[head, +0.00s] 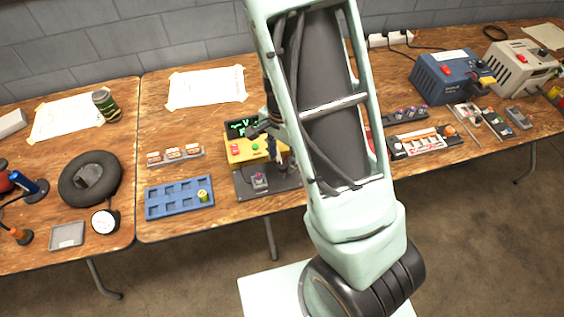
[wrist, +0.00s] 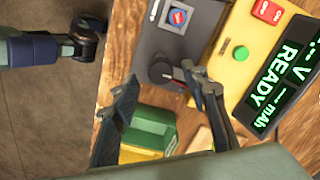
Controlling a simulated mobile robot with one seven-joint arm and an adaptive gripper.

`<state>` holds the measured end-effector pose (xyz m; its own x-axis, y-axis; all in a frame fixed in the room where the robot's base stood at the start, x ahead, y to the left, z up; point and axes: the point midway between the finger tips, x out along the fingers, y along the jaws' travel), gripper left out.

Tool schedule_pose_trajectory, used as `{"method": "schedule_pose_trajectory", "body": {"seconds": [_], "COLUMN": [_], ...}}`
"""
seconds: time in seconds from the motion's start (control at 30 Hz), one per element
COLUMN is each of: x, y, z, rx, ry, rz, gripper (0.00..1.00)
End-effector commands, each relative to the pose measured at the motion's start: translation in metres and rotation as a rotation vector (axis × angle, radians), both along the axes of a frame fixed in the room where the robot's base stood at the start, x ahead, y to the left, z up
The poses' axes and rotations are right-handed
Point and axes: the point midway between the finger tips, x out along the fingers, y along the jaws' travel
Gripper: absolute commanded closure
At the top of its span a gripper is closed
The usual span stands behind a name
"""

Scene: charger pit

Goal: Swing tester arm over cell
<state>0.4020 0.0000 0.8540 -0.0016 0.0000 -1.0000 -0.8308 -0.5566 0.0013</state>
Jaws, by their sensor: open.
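The tester is a yellow box (head: 248,150) with a green-lit display on a dark grey base. In the wrist view its yellow panel (wrist: 228,62) has a green button, a red ON switch and a display (wrist: 285,85) reading READY. A small square holder with a round blue-and-red piece (wrist: 178,17), perhaps the cell, sits on the base; it also shows in the head view (head: 259,180). A black round part (wrist: 160,72), perhaps of the tester arm, lies between my open gripper's (wrist: 160,76) fingertips. Whether they touch it, I cannot tell. In the head view my arm partly hides the tester.
A blue tray (head: 165,201) with one yellow-green cell (head: 202,196) stands left of the tester. A green box (wrist: 150,128) is close under my fingers in the wrist view. Blue (head: 440,80) and beige (head: 515,68) devices stand on the right table.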

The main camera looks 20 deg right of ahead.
Motion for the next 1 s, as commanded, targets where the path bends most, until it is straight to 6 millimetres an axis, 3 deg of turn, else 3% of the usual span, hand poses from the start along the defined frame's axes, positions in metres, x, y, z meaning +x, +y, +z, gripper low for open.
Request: {"method": "schedule_pose_trajectory", "body": {"seconds": [0.17, 0.5, 0.87, 1.0], "x": [0.0, 0.0, 0.0, 0.0], "y": [0.0, 0.0, 0.0, 0.0], "z": [-0.017, -0.02, -0.019, -0.019], "rx": [0.0, 0.0, 0.0, 0.0], "ry": [0.0, -0.002, -0.001, -0.001], "rz": [0.0, 0.0, 0.0, 0.0], "gripper": [0.58, 0.59, 0.99, 1.0]}}
